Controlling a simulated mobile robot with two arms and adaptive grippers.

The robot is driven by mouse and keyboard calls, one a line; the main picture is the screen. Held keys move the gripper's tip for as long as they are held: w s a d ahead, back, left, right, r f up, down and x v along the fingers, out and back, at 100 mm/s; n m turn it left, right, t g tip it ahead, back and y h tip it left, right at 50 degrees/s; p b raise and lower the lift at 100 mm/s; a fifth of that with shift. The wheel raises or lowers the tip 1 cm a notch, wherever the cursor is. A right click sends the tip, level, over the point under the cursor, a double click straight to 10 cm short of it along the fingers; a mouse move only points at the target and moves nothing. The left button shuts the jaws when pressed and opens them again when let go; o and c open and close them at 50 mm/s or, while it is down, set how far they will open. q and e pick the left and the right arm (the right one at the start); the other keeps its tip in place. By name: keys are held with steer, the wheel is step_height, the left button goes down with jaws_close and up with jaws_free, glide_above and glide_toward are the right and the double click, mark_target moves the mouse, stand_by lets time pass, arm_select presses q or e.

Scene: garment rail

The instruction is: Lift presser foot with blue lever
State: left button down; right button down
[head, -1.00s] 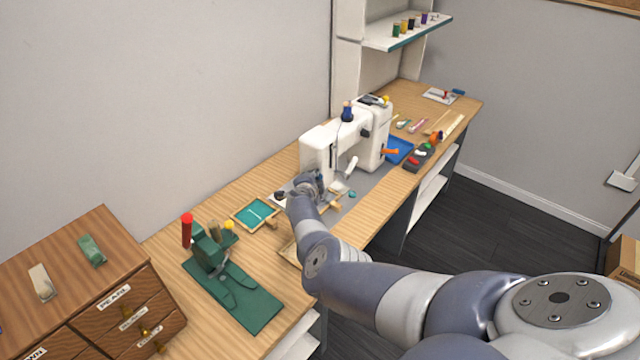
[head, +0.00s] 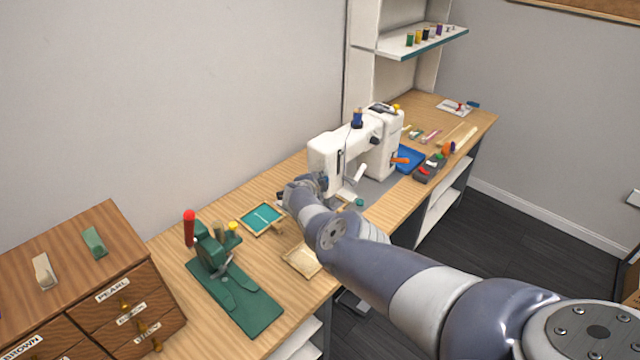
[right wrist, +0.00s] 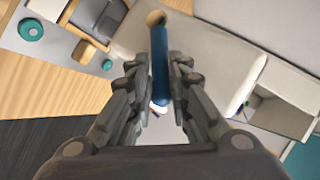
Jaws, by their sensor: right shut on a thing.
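The white sewing machine (head: 385,140) stands on the bench in the head view. The blue lever (right wrist: 160,65) shows upright in the middle of the right wrist view, with a tan rounded piece at its upper end. My right gripper (right wrist: 160,72) is shut on the blue lever, one finger on each side. In the head view my right gripper (head: 303,187) is at the left, needle end of the machine, and the lever is hidden there. I cannot make out the presser foot. My left gripper is not in view.
A green press (head: 235,290) and a wooden drawer cabinet (head: 75,245) stand at the left. A teal-bottomed tray (head: 262,218) and a wooden tray (head: 301,260) lie near my arm. A blue tray (head: 410,157) lies right of the machine. A thread shelf (head: 405,50) hangs behind.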

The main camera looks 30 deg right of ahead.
steer(key=shift+d, duration=0.1)
steer(key=c, duration=1.5)
jaws_free()
steer(key=shift+c, duration=0.2)
steer(key=shift+w+r, duration=0.1)
steer(key=shift+r, duration=0.05)
